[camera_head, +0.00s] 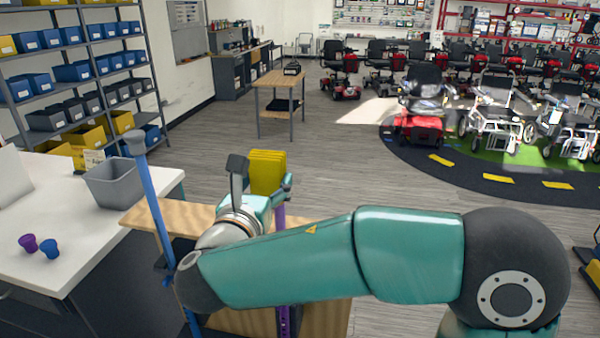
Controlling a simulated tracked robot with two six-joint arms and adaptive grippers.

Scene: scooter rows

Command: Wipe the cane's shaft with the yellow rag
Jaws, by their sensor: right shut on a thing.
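The yellow rag (267,170) stands upright, a folded yellow block, between the fingers of my right gripper (262,185), which is shut on it. A blue cane-like shaft (152,197) with a grey top stands to the left of the gripper, slightly tilted, and passes in front of a wooden surface. The rag is apart from this blue shaft. A purple shaft (282,321) shows below and above my right forearm, which hides its middle. My left gripper is out of view.
Open floor lies beyond, with scooters at the back right.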

